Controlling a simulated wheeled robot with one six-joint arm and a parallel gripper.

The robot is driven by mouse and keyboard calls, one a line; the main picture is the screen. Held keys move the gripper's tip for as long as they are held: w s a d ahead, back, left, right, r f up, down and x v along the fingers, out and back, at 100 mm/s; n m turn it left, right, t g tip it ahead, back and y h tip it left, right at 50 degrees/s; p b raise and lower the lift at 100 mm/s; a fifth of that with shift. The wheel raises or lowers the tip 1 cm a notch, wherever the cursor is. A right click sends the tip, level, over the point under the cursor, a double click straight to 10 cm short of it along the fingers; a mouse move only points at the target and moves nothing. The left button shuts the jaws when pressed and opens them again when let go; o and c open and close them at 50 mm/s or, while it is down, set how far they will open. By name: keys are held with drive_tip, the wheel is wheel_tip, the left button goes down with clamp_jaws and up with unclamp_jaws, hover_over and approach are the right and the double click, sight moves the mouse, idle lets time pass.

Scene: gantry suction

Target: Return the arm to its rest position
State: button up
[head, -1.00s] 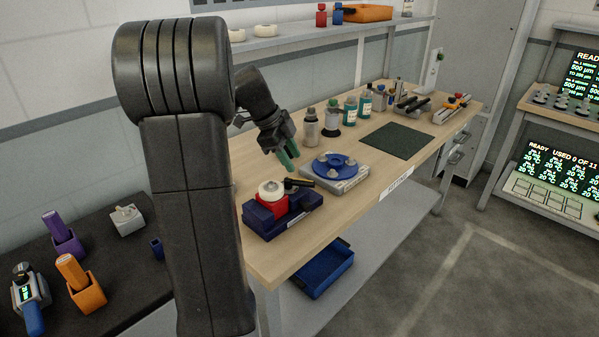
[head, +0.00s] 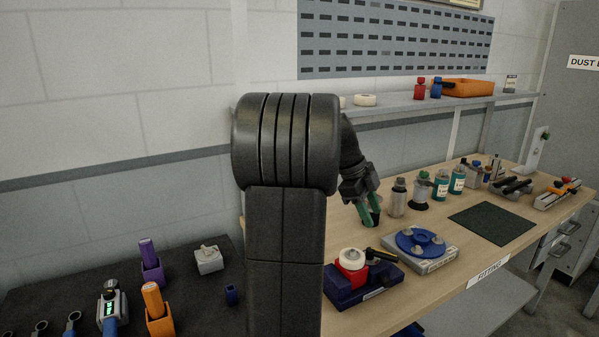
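My arm stands upright in the middle of the head view, with its forearm partly hidden behind the thick upper link. My gripper (head: 368,212) points down over the back of the wooden workbench (head: 455,308), left of a grey bottle (head: 397,198). Its two green fingers look spread apart, with no clear object held between them. A small dark thing shows close by the fingertips; I cannot tell whether they touch it. In front of the gripper are a dark blue fixture (head: 374,293) with a red and white part and a blue disc (head: 420,242) on a grey base.
Bottles line the back of the bench, beside a dark green mat (head: 492,224). A shelf (head: 440,103) with an orange bin (head: 468,87) runs above. At left, a black bench (head: 70,290) carries purple (head: 152,270) and orange (head: 159,322) holders.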

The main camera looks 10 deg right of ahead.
sight(388, 254)
drive_tip(key=x, duration=1.3)
drive_tip(key=shift+d+f+p, duration=0.15)
drive_tip(key=shift+p, duration=0.25)
drive_tip(key=shift+w+p, duration=0.1)
drive_tip(key=shift+p, duration=0.25)
drive_tip(key=shift+n, duration=0.3)
drive_tip(key=shift+f+b, duration=0.1)
drive_tip(key=shift+b, duration=0.35)
